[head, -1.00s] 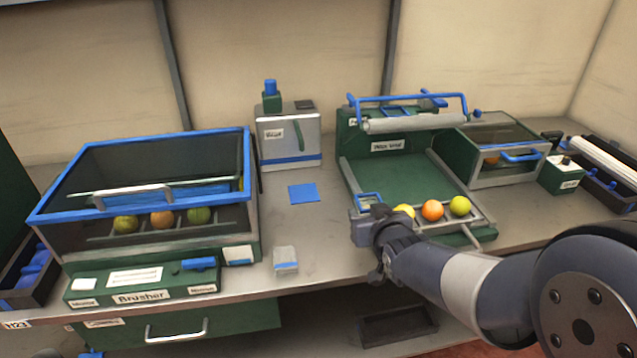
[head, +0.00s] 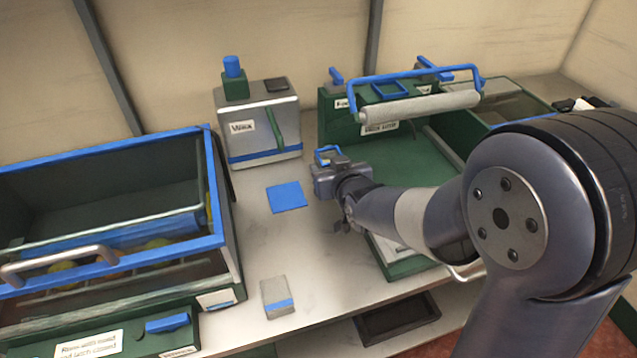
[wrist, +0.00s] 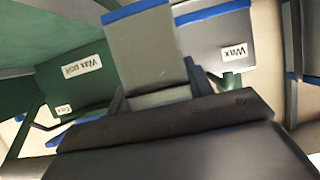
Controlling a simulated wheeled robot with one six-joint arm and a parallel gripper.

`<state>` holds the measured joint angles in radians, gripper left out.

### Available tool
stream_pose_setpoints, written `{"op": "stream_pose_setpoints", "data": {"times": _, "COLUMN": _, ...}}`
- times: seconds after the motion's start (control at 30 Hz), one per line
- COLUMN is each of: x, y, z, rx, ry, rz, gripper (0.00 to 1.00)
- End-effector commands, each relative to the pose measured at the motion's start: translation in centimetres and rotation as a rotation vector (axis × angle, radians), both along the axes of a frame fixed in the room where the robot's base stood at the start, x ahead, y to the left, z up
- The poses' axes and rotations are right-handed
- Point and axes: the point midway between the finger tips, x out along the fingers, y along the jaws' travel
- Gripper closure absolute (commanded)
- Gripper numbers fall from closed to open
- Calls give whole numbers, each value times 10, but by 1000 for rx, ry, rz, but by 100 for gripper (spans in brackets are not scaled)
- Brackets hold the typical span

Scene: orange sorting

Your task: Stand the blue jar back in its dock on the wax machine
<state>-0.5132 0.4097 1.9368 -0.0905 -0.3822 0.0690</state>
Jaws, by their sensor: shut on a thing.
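The wax machine (head: 262,128) is a grey box at the back, with a Wax label and a blue stripe; it also shows tilted in the wrist view (wrist: 217,32). A blue cylinder (head: 232,66) stands upright in a green holder (head: 235,86) on its top left. My gripper (head: 327,178) is in front and to the right of the machine, apart from it. It is shut on a grey-and-blue thing (wrist: 158,52); a blue loop shows above the jaws in the head view. I cannot tell whether the held thing is a jar. Its far side is hidden.
The green wax pool (head: 410,155) with a roller (head: 420,110) is just right of my gripper. The blue-rimmed brusher (head: 225,200) stands at left. A blue square (head: 287,197) and a small grey-and-blue block (head: 278,298) lie on the otherwise clear counter (head: 250,250) between.

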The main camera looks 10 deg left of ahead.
Motion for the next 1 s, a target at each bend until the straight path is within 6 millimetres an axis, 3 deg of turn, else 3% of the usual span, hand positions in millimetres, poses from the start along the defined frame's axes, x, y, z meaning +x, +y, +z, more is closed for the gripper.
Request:
{"op": "stream_pose_setpoints", "data": {"times": 0.1, "x": 0, "y": 0, "z": -20, "rx": -1, "ry": 2, "rz": -1, "gripper": 84}}
{"op": "stream_pose_setpoints", "data": {"times": 0.53, "x": 0, "y": 0, "z": -63, "rx": 0, "ry": 0, "rz": 0, "gripper": 84}}
{"op": "stream_pose_setpoints", "data": {"times": 1.0, "x": 0, "y": 0, "z": -70, "rx": 2, "ry": -3, "rz": 0, "gripper": 84}}
